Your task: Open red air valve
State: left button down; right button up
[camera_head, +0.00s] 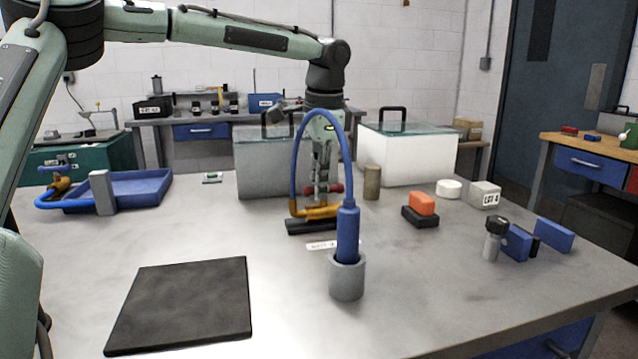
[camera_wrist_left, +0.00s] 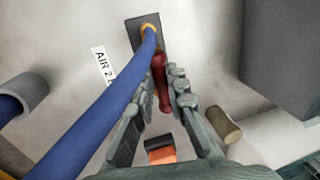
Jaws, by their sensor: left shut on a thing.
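The red air valve handle (camera_head: 336,188) sits just above a brass fitting (camera_head: 318,211) on a black base (camera_head: 312,227), near the middle of the bench. My left gripper (camera_head: 322,190) reaches down from above and is shut on the red handle. In the left wrist view the red handle (camera_wrist_left: 160,84) lies between the two fingers (camera_wrist_left: 164,98). A blue hose (camera_head: 296,150) leaves the brass fitting, arches up past my gripper and drops into a grey cup (camera_head: 347,280). The hose partly covers the gripper in the head view. My right gripper is not seen.
A label reading "AIR 2" (camera_wrist_left: 104,66) lies beside the base. An orange block (camera_head: 422,203) on a black block and a tan cylinder (camera_head: 372,182) stand to the right. A black mat (camera_head: 180,302) lies front left. A blue tray (camera_head: 150,186) with another hose sits far left.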

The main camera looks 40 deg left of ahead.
pick_arm(q)
jog(key=c, duration=1.5)
grip_release()
notch_tip(320, 180, up, 12)
jog(key=s+d, duration=0.1)
jog(key=d, duration=0.1)
jog(key=shift+s, duration=0.25)
jog(key=shift+a+f, duration=0.1)
jog(key=shift+f, duration=0.05)
